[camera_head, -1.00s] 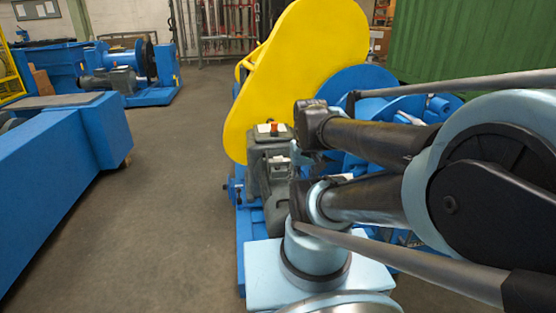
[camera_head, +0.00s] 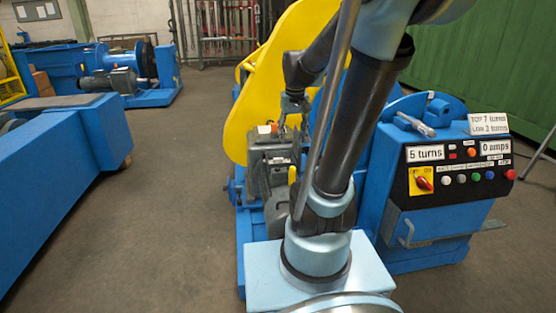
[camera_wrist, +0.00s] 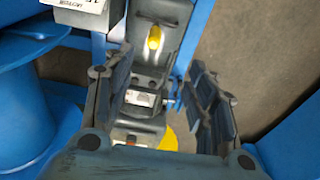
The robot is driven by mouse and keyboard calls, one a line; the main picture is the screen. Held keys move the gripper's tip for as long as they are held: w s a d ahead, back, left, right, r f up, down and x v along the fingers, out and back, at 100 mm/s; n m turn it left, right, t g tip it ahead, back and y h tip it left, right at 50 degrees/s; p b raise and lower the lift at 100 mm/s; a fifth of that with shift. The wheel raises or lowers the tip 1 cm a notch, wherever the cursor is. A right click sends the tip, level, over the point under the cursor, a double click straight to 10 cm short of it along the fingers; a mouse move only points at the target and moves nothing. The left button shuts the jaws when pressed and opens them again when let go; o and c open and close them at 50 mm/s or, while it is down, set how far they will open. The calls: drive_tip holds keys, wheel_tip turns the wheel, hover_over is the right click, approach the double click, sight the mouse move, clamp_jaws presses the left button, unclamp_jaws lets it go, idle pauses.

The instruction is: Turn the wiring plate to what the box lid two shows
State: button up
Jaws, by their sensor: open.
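A grey motor (camera_head: 268,190) stands beside the yellow guard, with an orange part on top. In the wrist view its grey body (camera_wrist: 150,65) shows a small pale plate (camera_wrist: 142,98), an orange spot (camera_wrist: 138,146) and a yellow part (camera_wrist: 154,38). I cannot tell which of these is the wiring plate, and I cannot make out a lid marked two. My gripper (camera_head: 293,108) is above the motor, partly behind my arm. In the wrist view my gripper (camera_wrist: 150,88) is open and empty, its fingers either side of the motor in the picture.
A blue console (camera_head: 440,225) on the right reads "5 turns" and "0 amps", with a yellow-red switch (camera_head: 422,182). Its sign (camera_head: 488,124) reads "TOP 7 turns, LOW 3 turns". A yellow guard (camera_head: 285,65) stands behind the motor. Floor (camera_head: 170,200) at left is clear.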

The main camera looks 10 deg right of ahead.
drive_tip(key=w, duration=0.9)
drive_tip(key=g, duration=0.1)
hover_over(278, 160)
drive_tip(key=w, duration=0.1)
wheel_tip(278, 160, down, 11)
wheel_tip(278, 160, down, 16)
drive_tip(key=shift+d+f, duration=0.1)
drive_tip(key=shift+c, duration=0.6)
drive_tip(key=c, duration=0.7)
